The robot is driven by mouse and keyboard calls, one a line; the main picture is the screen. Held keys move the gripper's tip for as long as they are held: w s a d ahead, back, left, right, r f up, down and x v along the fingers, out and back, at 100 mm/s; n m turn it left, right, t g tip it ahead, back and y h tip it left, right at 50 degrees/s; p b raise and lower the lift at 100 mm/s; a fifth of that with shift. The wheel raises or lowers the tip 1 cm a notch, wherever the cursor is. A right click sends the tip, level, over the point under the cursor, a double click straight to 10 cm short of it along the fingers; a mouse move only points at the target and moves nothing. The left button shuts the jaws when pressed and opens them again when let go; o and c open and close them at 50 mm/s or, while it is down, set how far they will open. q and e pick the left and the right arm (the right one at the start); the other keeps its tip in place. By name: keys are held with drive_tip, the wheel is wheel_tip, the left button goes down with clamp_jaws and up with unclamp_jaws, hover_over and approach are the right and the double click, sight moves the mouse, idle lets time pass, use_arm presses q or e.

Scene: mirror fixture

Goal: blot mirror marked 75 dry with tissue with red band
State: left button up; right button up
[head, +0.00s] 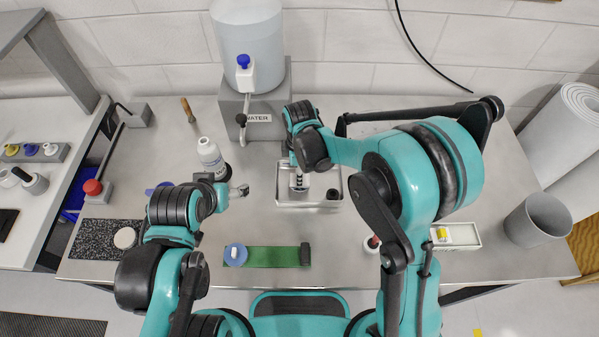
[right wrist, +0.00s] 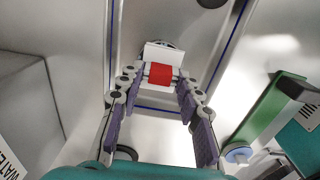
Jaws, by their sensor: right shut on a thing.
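My right gripper (head: 298,186) reaches down into a shallow metal tray (head: 307,204) in the middle of the bench. In the right wrist view, the gripper (right wrist: 160,82) is shut on the white tissue with a red band (right wrist: 161,73), held between its fingertips. I cannot tell whether the tissue touches the tray floor. No mirror marked 75 can be made out; part of the tray is hidden by my right arm. My left gripper (head: 238,190) is near a white bottle (head: 210,155), on its right front side; its finger opening is unclear.
A water tank (head: 247,35) on a grey stand (head: 262,100) is behind the tray. A green strip (head: 270,257) with a blue disc (head: 235,254) lies in front. A dark speckled mat (head: 95,240) is at left. A small white tray (head: 462,236) and grey bin (head: 538,218) are at right.

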drive_tip(key=shift+f+b, duration=0.55)
drive_tip(key=shift+b, duration=0.05)
idle(1.6)
drive_tip(key=shift+r+p, duration=2.4)
drive_tip(key=shift+r, duration=1.15)
drive_tip(key=shift+f, duration=0.1)
